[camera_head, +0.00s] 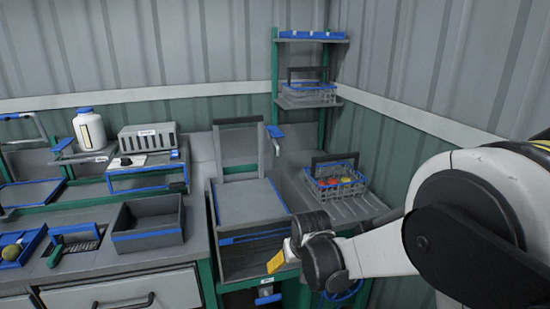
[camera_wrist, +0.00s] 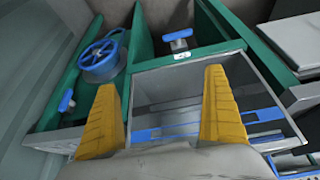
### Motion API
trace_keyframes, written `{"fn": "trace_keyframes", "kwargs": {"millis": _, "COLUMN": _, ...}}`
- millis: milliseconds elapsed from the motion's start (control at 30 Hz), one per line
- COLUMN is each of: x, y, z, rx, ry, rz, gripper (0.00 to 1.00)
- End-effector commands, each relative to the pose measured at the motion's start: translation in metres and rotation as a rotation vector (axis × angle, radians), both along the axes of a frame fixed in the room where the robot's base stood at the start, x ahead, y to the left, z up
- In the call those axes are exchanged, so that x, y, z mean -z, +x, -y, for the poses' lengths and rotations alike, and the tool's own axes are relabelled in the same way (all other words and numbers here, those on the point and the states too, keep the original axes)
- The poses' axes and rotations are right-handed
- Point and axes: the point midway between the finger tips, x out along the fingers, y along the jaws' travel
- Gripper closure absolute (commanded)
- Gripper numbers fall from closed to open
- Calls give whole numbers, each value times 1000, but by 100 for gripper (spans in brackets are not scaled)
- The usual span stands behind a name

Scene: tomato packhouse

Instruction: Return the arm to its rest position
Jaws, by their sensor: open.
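My arm reaches in from the right side of the head view. My gripper (camera_head: 278,261) has yellow fingers and is in front of the bench unit in the middle. In the wrist view my gripper (camera_wrist: 165,110) shows two yellow fingers spread wide apart. Nothing is held between them. Behind the fingers in that view lies an open grey bin (camera_wrist: 190,66) with blue bars inside.
A wire basket (camera_head: 336,183) with red and yellow produce stands behind my arm on the right. A grey bin (camera_head: 148,238) sits left on the bench. A blue handwheel (camera_wrist: 102,58) and green frame posts are close in the wrist view. A shelf rack (camera_head: 310,38) stands behind.

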Motion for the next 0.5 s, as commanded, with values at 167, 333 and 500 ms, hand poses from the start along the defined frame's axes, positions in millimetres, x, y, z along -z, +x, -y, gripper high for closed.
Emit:
{"fn": "trace_keyframes", "kwargs": {"millis": 167, "x": -71, "y": -50, "z": 41, "rx": 48, "ry": 10, "rz": 35, "gripper": 0}}
{"fn": "trace_keyframes", "kwargs": {"millis": 333, "x": -116, "y": -107, "z": 75, "rx": 90, "ry": 16, "rz": 70, "gripper": 0}}
{"fn": "trace_keyframes", "kwargs": {"millis": 500, "x": -140, "y": -168, "z": 103, "rx": 134, "ry": 21, "rz": 106, "gripper": 0}}
